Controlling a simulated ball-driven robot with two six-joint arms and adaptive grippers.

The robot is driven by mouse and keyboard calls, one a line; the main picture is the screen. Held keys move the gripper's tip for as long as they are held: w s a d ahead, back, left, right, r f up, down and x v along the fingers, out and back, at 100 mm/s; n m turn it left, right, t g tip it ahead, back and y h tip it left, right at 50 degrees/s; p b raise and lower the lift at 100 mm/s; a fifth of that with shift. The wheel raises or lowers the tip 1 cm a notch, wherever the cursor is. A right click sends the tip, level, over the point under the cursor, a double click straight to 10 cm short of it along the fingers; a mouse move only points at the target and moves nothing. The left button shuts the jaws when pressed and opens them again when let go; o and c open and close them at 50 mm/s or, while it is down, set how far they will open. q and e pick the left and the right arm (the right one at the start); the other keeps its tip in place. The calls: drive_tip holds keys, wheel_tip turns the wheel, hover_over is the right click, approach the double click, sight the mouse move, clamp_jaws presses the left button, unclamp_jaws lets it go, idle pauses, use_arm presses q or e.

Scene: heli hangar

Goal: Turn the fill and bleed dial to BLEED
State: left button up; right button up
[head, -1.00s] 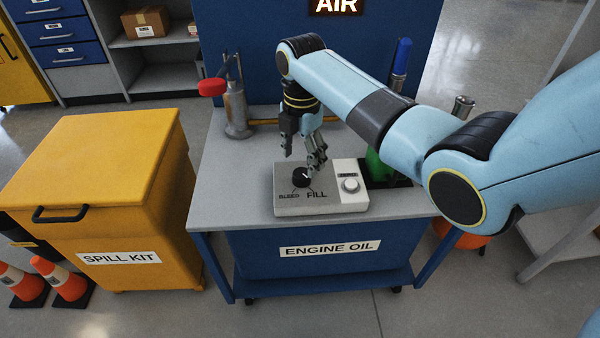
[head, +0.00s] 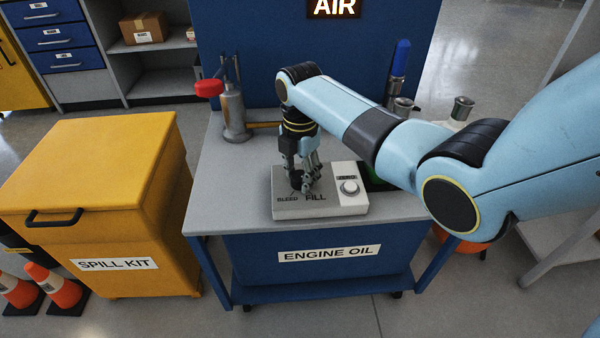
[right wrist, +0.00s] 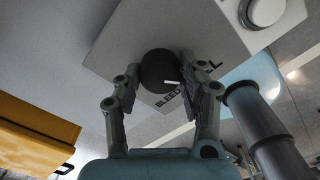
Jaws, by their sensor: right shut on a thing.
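The fill and bleed dial is a black round knob (right wrist: 158,71) on a light grey control box (head: 290,209) on the cart top. The words BLEED and FILL are printed along the box's front, BLEED at left and FILL at right. In the right wrist view the knob's white pointer mark is on the side by the lettering; which word it points to I cannot tell. My right gripper (head: 306,186) reaches down over the box and is shut on the dial, one finger on each side. It also shows in the right wrist view (right wrist: 158,82). My left gripper is not in view.
A white knob (head: 349,187) sits on the box's right part. A grey oil can with a red top (head: 233,108) stands at the cart's back left. A blue-capped bottle (head: 400,60) is behind my right arm. A yellow spill kit bin (head: 95,165) stands left.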

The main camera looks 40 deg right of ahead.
drive_tip(key=shift+c, duration=1)
drive_tip(key=shift+r+m+p, duration=0.2)
drive_tip(key=shift+m+p, duration=1)
drive_tip(key=shift+p, duration=0.05)
drive_tip(key=m+p, duration=0.2)
drive_tip(key=m, duration=0.1)
drive_tip(key=shift+m, duration=0.3)
drive_tip(key=m+p, duration=0.2)
drive_tip(key=m, duration=0.1)
drive_tip(key=shift+f+m, duration=0.1)
drive_tip(key=shift+m, duration=0.2)
drive_tip(key=shift+f+m+p, duration=0.1)
drive_tip(key=shift+m+p, duration=0.5)
drive_tip(key=shift+m, duration=1.4)
